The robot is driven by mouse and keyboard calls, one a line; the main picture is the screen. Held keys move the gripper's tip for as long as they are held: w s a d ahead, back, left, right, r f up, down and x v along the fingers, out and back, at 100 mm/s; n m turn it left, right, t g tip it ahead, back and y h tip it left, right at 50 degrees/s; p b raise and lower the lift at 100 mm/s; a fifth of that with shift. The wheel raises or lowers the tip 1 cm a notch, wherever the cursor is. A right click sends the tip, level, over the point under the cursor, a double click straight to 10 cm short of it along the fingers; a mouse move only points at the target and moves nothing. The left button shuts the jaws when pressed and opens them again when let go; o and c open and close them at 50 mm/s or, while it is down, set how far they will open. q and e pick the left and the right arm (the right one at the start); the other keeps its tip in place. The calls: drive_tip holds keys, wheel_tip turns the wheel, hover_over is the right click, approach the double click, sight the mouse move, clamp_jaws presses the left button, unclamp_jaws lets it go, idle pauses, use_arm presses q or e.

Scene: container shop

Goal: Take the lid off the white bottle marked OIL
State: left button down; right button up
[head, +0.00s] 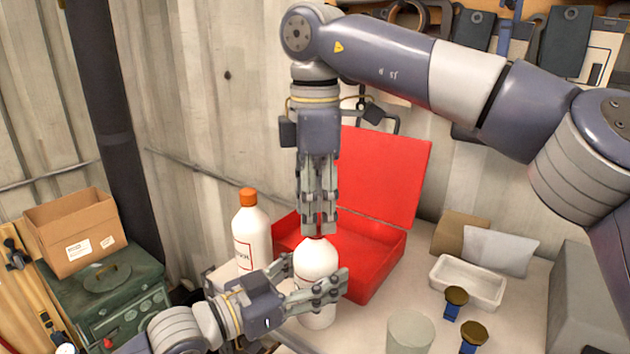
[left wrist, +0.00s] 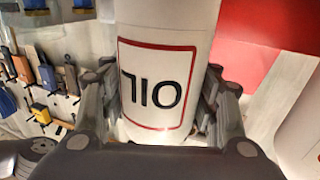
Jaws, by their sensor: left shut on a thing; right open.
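The white OIL bottle (head: 316,258) stands upright at the table's front. Its label (left wrist: 157,88), with a red border, reads OIL upside down in the left wrist view. My left gripper (head: 318,284) is shut around the bottle's body, with a finger on each side. My right gripper (head: 318,228) points straight down over the bottle's top, open, with its fingertips around or just above the lid. Only a sliver of dark red shows at the bottle's top; the fingers hide the rest of the lid.
A second white bottle (head: 251,238) with an orange cap stands close on the left. An open red case (head: 376,270) is right behind the OIL bottle. A white tray (head: 468,282), a greenish cup (head: 410,334) and dark-topped stoppers (head: 457,296) are to the right.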

drive_tip(key=shift+f, duration=0.8)
clamp_jaws()
